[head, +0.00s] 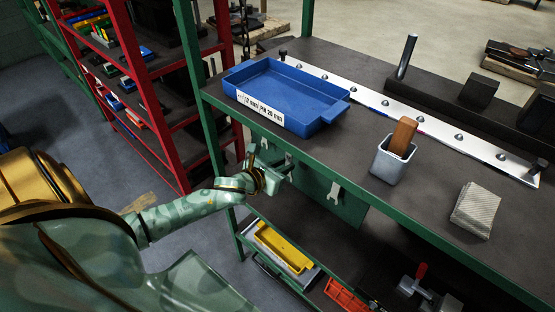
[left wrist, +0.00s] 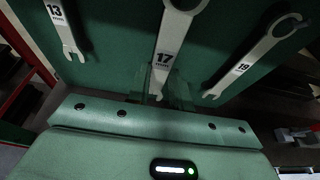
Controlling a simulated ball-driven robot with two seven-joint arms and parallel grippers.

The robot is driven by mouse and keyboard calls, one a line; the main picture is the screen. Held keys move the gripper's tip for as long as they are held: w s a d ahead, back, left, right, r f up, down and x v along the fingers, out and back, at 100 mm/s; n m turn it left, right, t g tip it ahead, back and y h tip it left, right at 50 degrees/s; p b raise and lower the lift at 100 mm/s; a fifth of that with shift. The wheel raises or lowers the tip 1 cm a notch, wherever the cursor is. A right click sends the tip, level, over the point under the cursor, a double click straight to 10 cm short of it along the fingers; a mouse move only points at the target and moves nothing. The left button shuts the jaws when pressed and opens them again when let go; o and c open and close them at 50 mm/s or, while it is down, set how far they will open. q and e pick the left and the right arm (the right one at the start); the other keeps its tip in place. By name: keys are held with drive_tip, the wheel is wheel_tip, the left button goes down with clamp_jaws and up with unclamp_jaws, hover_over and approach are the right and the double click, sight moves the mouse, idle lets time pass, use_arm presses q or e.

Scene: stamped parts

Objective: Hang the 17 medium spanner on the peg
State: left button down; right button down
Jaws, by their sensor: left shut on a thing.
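The spanner marked 17 (left wrist: 170,45) is in the middle of the left wrist view, its ring end cut off by the top edge. My left gripper (head: 284,170) is at the green panel (head: 348,207) below the bench edge. In the left wrist view my left gripper (left wrist: 158,92) is shut on the lower end of the 17 spanner. A spanner marked 13 (left wrist: 60,28) is to its left and one marked 19 (left wrist: 246,62) to its right, both against the panel. The 17's peg is not visible, and I cannot tell whether the spanner touches it. My right gripper is out of view.
On the bench above are a blue tray (head: 332,108), a grey cup (head: 390,165) with a wooden block, and a stack of pale cloths (head: 475,212). A yellow tray (head: 283,249) is on the shelf below. A red rack (head: 175,165) stands at left.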

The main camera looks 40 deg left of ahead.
use_arm(q)
drive_tip(key=shift+w+d, duration=0.1)
drive_tip(key=shift+w, duration=1.5)
drive_tip(key=shift+b+x, duration=0.45)
drive_tip(key=shift+x, duration=0.4)
drive_tip(key=shift+f, duration=0.2)
drive_tip(key=c, duration=1.2)
unclamp_jaws()
drive_tip(key=shift+o, duration=0.2)
drive_tip(key=shift+s, duration=0.1)
drive_tip(key=p, duration=0.2)
approach(288, 161)
drive_tip(key=v, duration=0.4)
